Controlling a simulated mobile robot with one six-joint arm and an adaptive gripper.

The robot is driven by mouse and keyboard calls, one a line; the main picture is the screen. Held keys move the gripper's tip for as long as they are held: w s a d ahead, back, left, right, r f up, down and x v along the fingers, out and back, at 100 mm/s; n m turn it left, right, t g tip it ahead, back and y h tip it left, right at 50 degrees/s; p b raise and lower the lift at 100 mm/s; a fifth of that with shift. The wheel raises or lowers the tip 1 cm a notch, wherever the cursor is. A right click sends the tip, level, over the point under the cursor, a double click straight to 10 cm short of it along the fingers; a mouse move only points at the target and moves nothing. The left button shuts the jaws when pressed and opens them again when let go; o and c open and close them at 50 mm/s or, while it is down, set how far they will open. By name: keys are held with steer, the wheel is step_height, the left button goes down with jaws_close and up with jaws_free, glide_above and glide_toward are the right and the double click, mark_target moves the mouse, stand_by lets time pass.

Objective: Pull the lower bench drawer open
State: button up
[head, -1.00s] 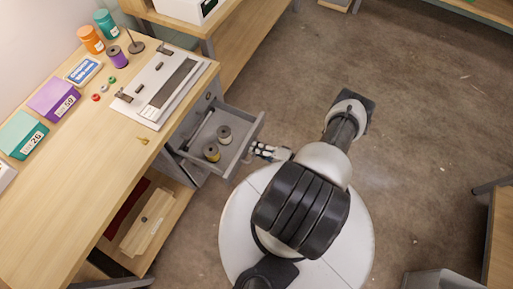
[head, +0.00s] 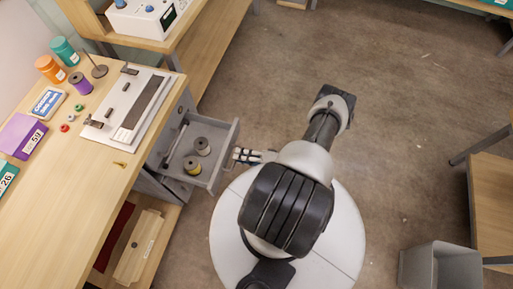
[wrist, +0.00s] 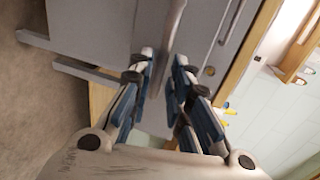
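A grey bench drawer (head: 229,146) stands pulled out from the grey cabinet under the wooden bench, with two spools (head: 202,146) (head: 192,165) inside. In the wrist view, a grey panel with a small round knob (wrist: 210,71) lies between this drawer and the bench top, so it looks like the lower drawer. My gripper (head: 238,155) is at the drawer's front. The exact finger contact is hard to see.
The bench top (head: 75,190) holds a white plate fixture (head: 150,85), cups, spools and boxes. A lower shelf holds a wooden box (head: 138,247). A grey bin (head: 440,265) stands at lower right. The floor right of my arm is clear.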

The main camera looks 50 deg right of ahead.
steer(key=v, duration=0.9)
steer(key=shift+s, duration=0.2)
